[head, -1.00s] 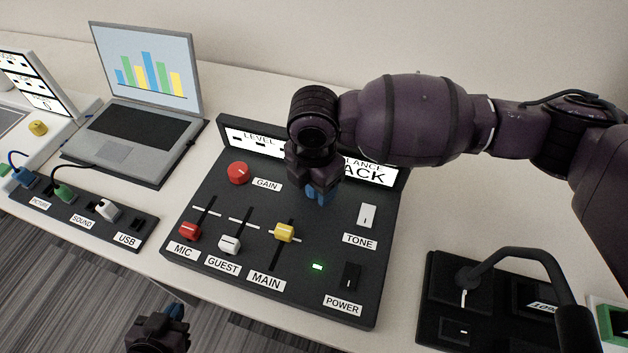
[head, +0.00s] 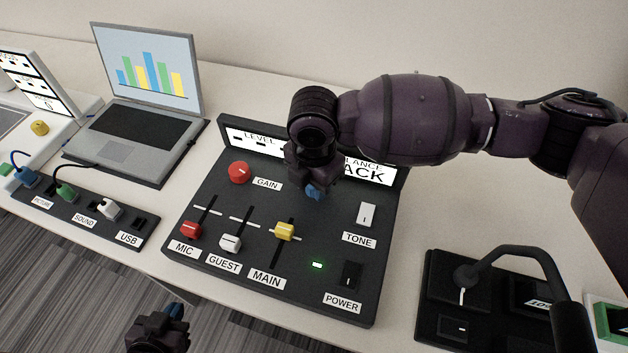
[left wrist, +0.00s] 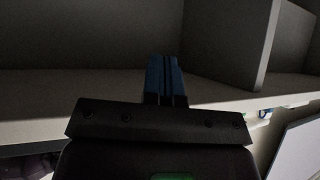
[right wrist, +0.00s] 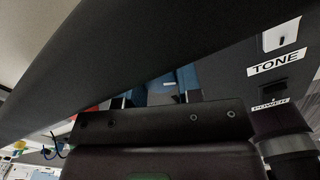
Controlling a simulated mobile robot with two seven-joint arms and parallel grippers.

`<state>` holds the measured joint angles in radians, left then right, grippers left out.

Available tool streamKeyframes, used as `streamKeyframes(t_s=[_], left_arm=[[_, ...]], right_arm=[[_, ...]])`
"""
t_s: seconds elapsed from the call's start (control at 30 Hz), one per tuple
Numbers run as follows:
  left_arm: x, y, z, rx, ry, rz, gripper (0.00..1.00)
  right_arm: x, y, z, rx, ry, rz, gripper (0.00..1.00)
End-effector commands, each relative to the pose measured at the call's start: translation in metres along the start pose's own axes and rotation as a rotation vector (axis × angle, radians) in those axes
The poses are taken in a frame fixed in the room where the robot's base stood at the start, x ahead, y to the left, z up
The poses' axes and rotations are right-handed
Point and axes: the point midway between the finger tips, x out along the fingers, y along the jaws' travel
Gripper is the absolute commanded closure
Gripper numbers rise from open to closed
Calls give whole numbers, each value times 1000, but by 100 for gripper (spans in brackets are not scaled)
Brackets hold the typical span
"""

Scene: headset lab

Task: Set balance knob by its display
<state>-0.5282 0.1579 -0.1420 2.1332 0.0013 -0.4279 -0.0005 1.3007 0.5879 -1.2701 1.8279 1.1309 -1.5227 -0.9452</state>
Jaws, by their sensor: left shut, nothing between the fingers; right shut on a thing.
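The dark mixing console (head: 215,262) stands on the white table in the head view. Its balance display (head: 368,172) is partly covered by my right arm; the letters "LANCE" and "ACK" show. My right gripper (head: 314,190) points down at the console below this display. In the right wrist view its blue fingers are shut on the balance knob (right wrist: 163,88), which shows a white mark. The knob is mostly hidden in the head view. My left gripper (head: 174,312) is shut and empty, low in front of the table; its closed blue fingers show in the left wrist view (left wrist: 165,78).
The console also carries a red gain knob (head: 239,173), several sliders, a white tone switch (head: 366,214) and a power switch (head: 350,275). A laptop (head: 140,120) and a socket strip (head: 150,228) lie left. A black lamp-like device (head: 440,290) stands right.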

Motion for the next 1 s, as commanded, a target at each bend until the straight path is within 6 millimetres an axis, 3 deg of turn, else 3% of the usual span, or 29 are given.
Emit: streamKeyframes(t_s=[0.2,0.7,1.0], left_arm=[[-4,-1,-9,2,14,-1,100],[-10,2,-9,-16,9,-4,100],[-9,2,-13,-16,17,-3,100]], right_arm=[[-3,0,0,-155,-3,1,91],[-1,0,0,-591,1,-1,91],[-1,0,-1,-753,1,0,91]])
